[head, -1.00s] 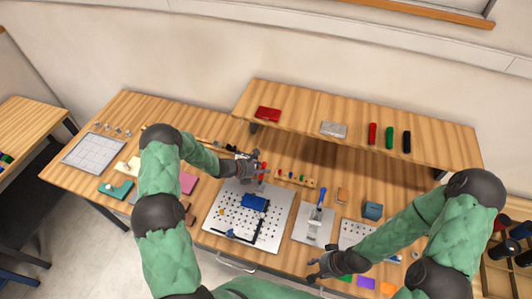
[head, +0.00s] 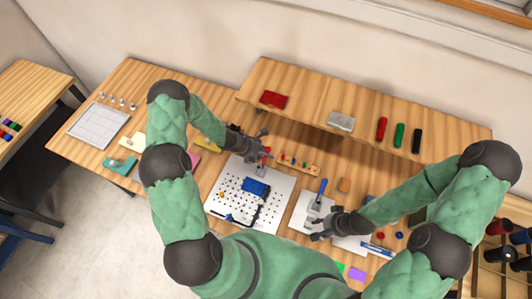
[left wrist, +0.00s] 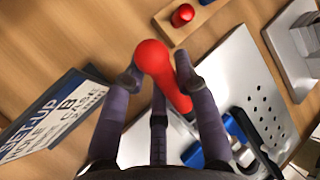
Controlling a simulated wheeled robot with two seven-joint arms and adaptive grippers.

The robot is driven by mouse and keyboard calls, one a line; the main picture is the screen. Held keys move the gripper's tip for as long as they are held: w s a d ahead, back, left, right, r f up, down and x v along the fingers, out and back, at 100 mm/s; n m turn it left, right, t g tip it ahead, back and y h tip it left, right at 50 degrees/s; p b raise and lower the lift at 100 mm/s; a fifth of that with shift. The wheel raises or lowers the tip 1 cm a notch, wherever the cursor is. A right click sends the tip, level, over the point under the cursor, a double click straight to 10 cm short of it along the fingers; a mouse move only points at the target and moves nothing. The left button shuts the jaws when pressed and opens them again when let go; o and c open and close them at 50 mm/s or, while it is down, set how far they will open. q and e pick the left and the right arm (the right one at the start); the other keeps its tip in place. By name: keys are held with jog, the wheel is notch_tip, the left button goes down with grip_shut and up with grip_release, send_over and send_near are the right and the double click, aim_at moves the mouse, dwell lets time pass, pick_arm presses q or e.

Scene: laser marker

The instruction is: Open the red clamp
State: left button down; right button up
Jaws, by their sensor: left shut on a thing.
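The red clamp handle (left wrist: 165,70) is a red rod with a rounded knob in the left wrist view. It stands tilted between the fingers of my left gripper (left wrist: 156,85), which is shut on it. In the head view my left gripper (head: 264,154) is at the far edge of the white perforated plate (head: 228,178), and the clamp is mostly hidden by the hand. My right gripper (head: 314,235) is low over the front of the table, near the blue-handled press (head: 321,190). Its fingertips are too small to read.
A blue block (head: 256,187) sits on the perforated plate. A wooden strip with small coloured pegs (head: 298,163) lies just right of my left gripper. A raised shelf (head: 300,97) stands behind.

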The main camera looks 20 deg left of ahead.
pick_arm(q)
jog(key=shift+s+d+f, duration=0.1)
jog(key=shift+s+d, duration=0.1)
jog(key=shift+s, duration=0.05)
jog(key=c, duration=1)
grip_release()
jog(key=shift+w, duration=0.1)
jog(key=shift+w+a, duration=0.1)
jog(key=shift+a+r, duration=0.3)
jog(key=shift+r, duration=0.15)
jog(key=v, duration=1.1)
jog(key=shift+s, duration=0.25)
